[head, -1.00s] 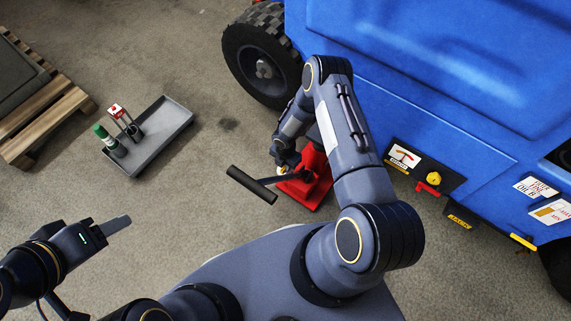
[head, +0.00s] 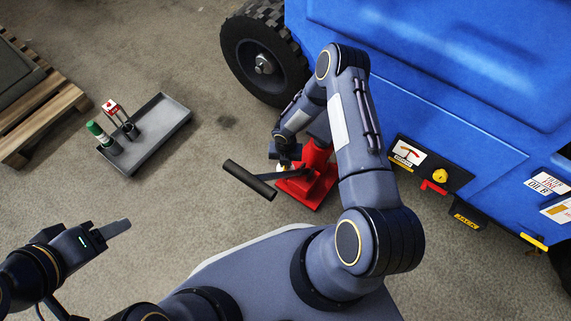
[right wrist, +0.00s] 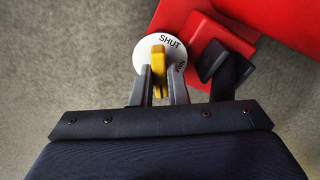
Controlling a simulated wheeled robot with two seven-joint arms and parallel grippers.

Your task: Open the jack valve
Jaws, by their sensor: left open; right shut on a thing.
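The red jack (head: 318,160) stands on the floor beside the blue machine, its black-gripped handle (head: 249,180) pointing left. In the right wrist view, a yellow valve lever (right wrist: 158,60) sits on a round white dial (right wrist: 145,47). The dial reads "SHUT" near its top; a second word at its right is partly hidden. My right gripper (right wrist: 160,82) is shut on the yellow lever, one finger on each side. In the head view my right gripper (head: 285,163) is at the jack's left side, small and partly hidden. My left gripper (head: 118,229) is open and empty, away from the jack.
A wooden pallet (head: 50,117) is at far left. The blue machine (head: 430,80) with its wheel (head: 262,62) fills the upper right.

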